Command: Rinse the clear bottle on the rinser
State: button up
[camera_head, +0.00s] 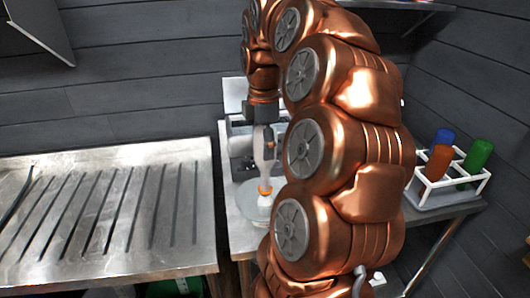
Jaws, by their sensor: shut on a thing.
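My gripper (264,122) is shut on the clear bottle (264,158) and holds it above the rinser (257,207). The bottle looks upside down, with its narrow end pointing down. An orange ring (265,190) shows at its lower end, over the middle of the pale round rinser. I cannot tell whether the bottle touches the rinser. My copper-coloured arm hides the rinser's right side and much of the table there.
A grey metal machine (240,146) stands behind the bottle. A ridged steel draining board (110,215) is at the left. At the right, a white rack (432,196) holds blue, orange and green bottles. Dark plank walls close off the back.

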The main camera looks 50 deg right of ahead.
jog(key=shift+f, duration=0.2)
jog(key=shift+r, duration=0.2)
jog(key=shift+r+p, duration=0.55)
jog(key=shift+r, duration=0.35)
jog(key=shift+f+b, duration=0.55)
jog(key=shift+f, duration=0.6)
jog(key=shift+r, duration=0.15)
dwell(0.5)
jog(key=shift+r+p, duration=0.55)
jog(key=shift+r, duration=0.6)
